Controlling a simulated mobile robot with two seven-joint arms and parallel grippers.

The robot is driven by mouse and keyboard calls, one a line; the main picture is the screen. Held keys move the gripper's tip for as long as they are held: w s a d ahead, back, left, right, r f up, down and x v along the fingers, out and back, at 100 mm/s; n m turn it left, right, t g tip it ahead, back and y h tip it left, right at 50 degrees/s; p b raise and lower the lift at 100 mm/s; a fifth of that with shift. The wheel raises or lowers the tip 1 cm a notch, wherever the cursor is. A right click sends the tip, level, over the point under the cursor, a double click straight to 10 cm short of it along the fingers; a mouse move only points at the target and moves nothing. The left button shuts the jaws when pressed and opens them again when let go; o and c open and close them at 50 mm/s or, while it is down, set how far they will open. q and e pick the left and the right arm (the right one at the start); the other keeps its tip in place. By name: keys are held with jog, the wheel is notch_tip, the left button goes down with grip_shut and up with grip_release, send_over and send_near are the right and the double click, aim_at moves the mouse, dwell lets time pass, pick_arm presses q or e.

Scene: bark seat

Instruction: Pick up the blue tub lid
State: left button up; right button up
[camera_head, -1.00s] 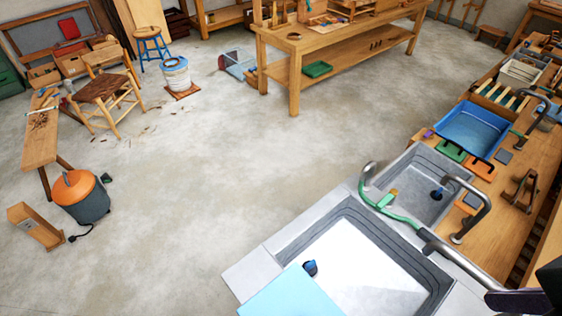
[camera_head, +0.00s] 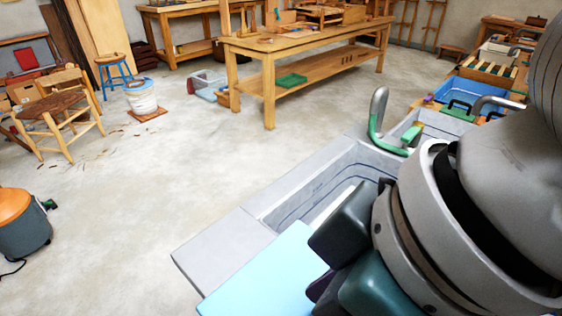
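A flat light blue panel (camera_head: 255,276), which looks like the blue tub lid, lies across the near left corner of the grey sink (camera_head: 225,237). Its right side is hidden behind my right arm. My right arm comes in from the right and fills the lower right. Its dark end, apparently my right gripper (camera_head: 335,268), is over or beside the panel's right side. I cannot tell whether it touches the panel or whether its fingers are open. My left gripper is out of view.
A curved grey tap with a green hose (camera_head: 378,120) rises behind the sink. A blue tray (camera_head: 462,94) stands farther along the right bench. A wooden workbench (camera_head: 300,50) is at the back.

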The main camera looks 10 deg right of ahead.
jog(key=w+d+n+h+b, duration=0.1)
jog(key=w+d+f+n+g+h+b, duration=0.1)
jog(key=d, duration=0.1)
jog(key=w+d+f+n+g+h+b, duration=0.1)
jog(key=w+b, duration=0.1)
jog(key=shift+d+f+h, duration=0.25)
jog(key=shift+h, duration=0.15)
jog(key=shift+w+d, duration=0.1)
jog(key=shift+d, duration=0.25)
jog(key=shift+d+f+b, duration=0.1)
jog(key=shift+f+b, duration=0.15)
jog(key=shift+b, duration=0.05)
notch_tip(320, 180, down, 4)
jog(key=shift+r+b, duration=0.25)
jog(key=shift+b, duration=0.05)
jog(key=shift+n, duration=0.3)
jog(key=f, duration=0.3)
jog(key=f+b, duration=0.1)
jog(key=f, duration=0.1)
jog(key=shift+w+a+f, duration=0.3)
jog(key=shift+w+a, duration=0.05)
jog(key=shift+a, duration=0.05)
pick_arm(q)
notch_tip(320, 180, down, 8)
pick_arm(e)
jog(key=shift+c, duration=0.3)
grip_shut()
